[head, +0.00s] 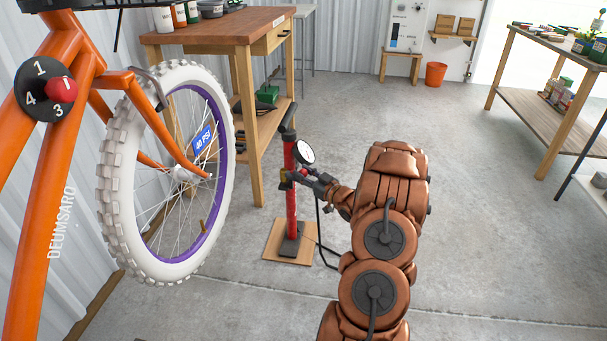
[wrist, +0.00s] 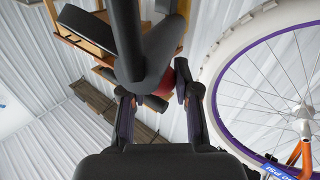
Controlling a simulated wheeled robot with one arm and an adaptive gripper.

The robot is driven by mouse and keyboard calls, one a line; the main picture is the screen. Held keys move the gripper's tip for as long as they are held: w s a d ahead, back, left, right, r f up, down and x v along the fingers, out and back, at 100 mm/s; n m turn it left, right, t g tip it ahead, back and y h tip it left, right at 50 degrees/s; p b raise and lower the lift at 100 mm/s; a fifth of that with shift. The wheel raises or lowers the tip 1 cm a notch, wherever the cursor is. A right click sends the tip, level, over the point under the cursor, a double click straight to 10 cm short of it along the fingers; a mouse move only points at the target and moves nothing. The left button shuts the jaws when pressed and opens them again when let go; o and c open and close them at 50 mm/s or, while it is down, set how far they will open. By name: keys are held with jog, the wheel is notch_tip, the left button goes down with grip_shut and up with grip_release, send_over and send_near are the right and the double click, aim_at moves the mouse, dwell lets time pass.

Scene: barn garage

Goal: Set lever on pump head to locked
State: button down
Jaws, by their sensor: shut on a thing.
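The red floor pump (head: 291,200) stands upright on a wooden board, with a black handle on top and a round white gauge (head: 305,153) at its side. My gripper (head: 297,177) reaches the pump from the right, just below the gauge. A small yellowish part (head: 284,178) shows there, by the barrel. In the wrist view my gripper (wrist: 158,104) has its fingers closed around a small dark part (wrist: 153,103), which seems to be the pump head. The black pump handle (wrist: 130,45) hides much of it. I cannot make out the lever's position.
A bicycle wheel (head: 112,190) with a white tyre and purple rim stands left of the pump, with a blue "40 PSI" label. A wooden workbench (head: 215,30) is behind. A black hose (head: 322,240) hangs beside the pump. The floor (head: 480,240) at right is clear.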

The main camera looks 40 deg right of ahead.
jog(key=shift+f+t, duration=0.3)
jog(key=shift+t, duration=0.3)
jog(key=c, duration=0.8)
grip_release()
jog(key=shift+s+a+f, duration=0.1)
jog(key=shift+s+f, duration=0.1)
jog(key=shift+s, duration=1.8)
jog(key=shift+s+d+f, duration=0.1)
jog(key=shift+s+f, duration=0.15)
jog(key=shift+s, duration=1.75)
jog(key=shift+s+a+f, duration=0.1)
jog(key=shift+s+f, duration=0.1)
jog(key=shift+s, duration=1.8)
